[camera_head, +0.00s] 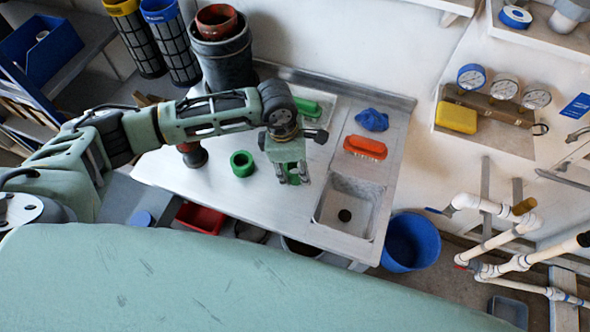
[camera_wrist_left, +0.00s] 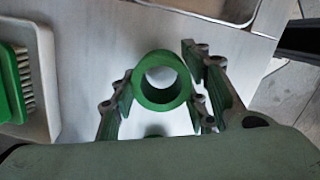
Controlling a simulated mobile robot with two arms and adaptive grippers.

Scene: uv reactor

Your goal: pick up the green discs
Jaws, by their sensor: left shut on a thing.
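A green disc with a large round hole, like a thick ring, shows in the left wrist view (camera_wrist_left: 136,83) between the fingers of my left gripper (camera_wrist_left: 165,95). My left gripper also shows in the head view (camera_head: 293,178), pointing down over the steel counter, shut on this disc. The fingers hide most of the held disc there. A second green disc (camera_head: 242,163) lies on the counter to the left of the gripper, apart from it. A bit of green at the bottom of the wrist view is mostly hidden. My right gripper is not in view.
The steel counter (camera_head: 220,190) has a sink (camera_head: 350,200) at its right. A dark red-brown object (camera_head: 193,155) stands left. The counter's front left is clear.

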